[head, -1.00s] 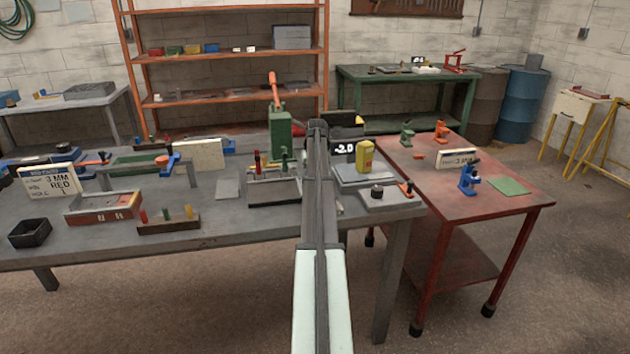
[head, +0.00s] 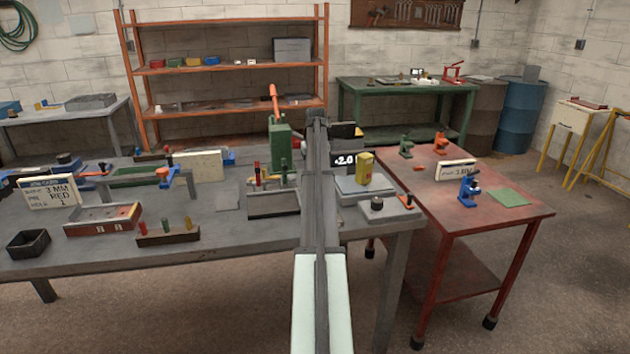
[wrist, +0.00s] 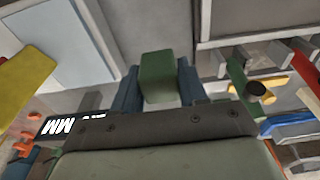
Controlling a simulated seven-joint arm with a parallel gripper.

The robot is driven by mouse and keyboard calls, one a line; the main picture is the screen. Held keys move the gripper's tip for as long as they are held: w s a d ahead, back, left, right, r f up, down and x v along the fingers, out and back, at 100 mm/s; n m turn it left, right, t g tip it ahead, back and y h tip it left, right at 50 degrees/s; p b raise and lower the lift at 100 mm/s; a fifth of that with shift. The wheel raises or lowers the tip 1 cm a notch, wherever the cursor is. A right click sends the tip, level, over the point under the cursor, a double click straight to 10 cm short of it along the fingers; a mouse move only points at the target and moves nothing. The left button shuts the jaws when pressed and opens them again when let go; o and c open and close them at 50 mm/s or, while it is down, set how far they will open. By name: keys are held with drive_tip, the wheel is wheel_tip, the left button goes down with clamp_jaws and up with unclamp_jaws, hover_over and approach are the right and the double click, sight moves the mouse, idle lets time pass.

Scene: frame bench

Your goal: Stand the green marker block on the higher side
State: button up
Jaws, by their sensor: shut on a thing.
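My gripper (wrist: 158,85) is shut on a green block (wrist: 158,75), which sits between its two fingers in the wrist view. In the head view my own arm hides the fingers and the held block. A yellow block (head: 364,167) stands upright on a pale grey plate (head: 350,190) just right of my arm; both also show at the left of the wrist view, the yellow block (wrist: 24,82) beside the plate (wrist: 68,35). A dark display (head: 344,160) behind the plate reads 2.0, its sign hard to make out. Which side is higher is not clear.
A grey tray with upright pieces (head: 274,206) stands left of my arm, near a green press (head: 280,140). A rack (head: 168,238) holds small red, yellow and green pieces. A red table (head: 500,212) adjoins at right.

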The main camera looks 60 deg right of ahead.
sight(345, 184)
drive_tip(key=shift+s+d+r, duration=0.1)
drive_tip(key=shift+r, duration=0.4)
drive_tip(key=s+d+r+m+g, duration=0.1)
drive_tip(key=s+d+r+m, duration=0.3)
drive_tip(key=r, duration=0.3)
drive_tip(key=s+d+r+m, duration=0.2)
drive_tip(key=s+r+m, duration=0.3)
drive_tip(key=r, duration=0.2)
wheel_tip(345, 184, down, 18)
drive_tip(key=shift+d, duration=0.15)
drive_tip(key=shift+f, duration=0.15)
drive_tip(key=o, duration=1.1)
drive_tip(key=r, duration=0.4)
drive_tip(key=a+r, duration=0.1)
drive_tip(key=r, duration=0.7)
drive_tip(key=shift+a+r, duration=0.15)
drive_tip(key=shift+a, duration=0.1)
